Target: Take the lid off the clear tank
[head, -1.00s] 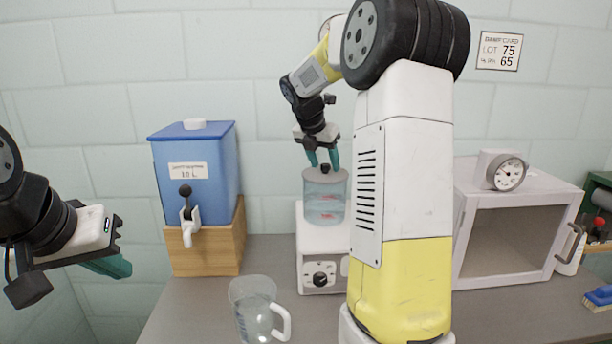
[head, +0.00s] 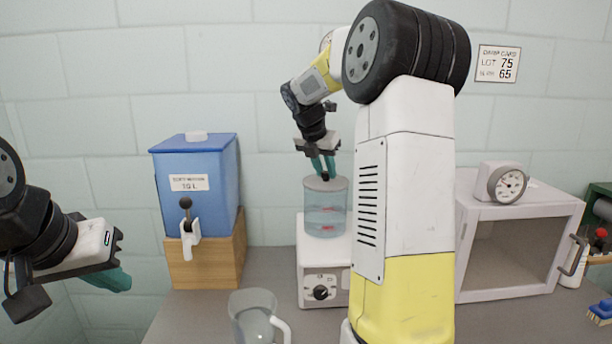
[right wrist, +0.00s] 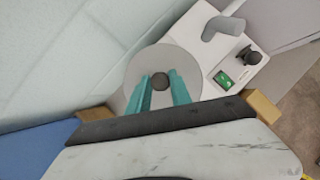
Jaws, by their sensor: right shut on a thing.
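The clear tank (head: 325,211) stands on a white unit with a dial and holds liquid with small red marks. Its grey round lid (head: 312,183) sits on the tank's top, with no gap that I can see. The lid also shows from above in the right wrist view (right wrist: 170,56). My right gripper (head: 325,173) comes down from above, shut on the lid's dark knob (right wrist: 160,81), with a teal finger on each side. My left gripper (head: 122,279) is off at the left, away from the tank; its finger opening is not clear.
The white unit (head: 312,270) is partly hidden behind my right arm. A blue dispenser (head: 197,175) on a wooden stand is to the left. A clear jug (head: 252,318) is in front. A white cabinet (head: 520,240) with a gauge is at right.

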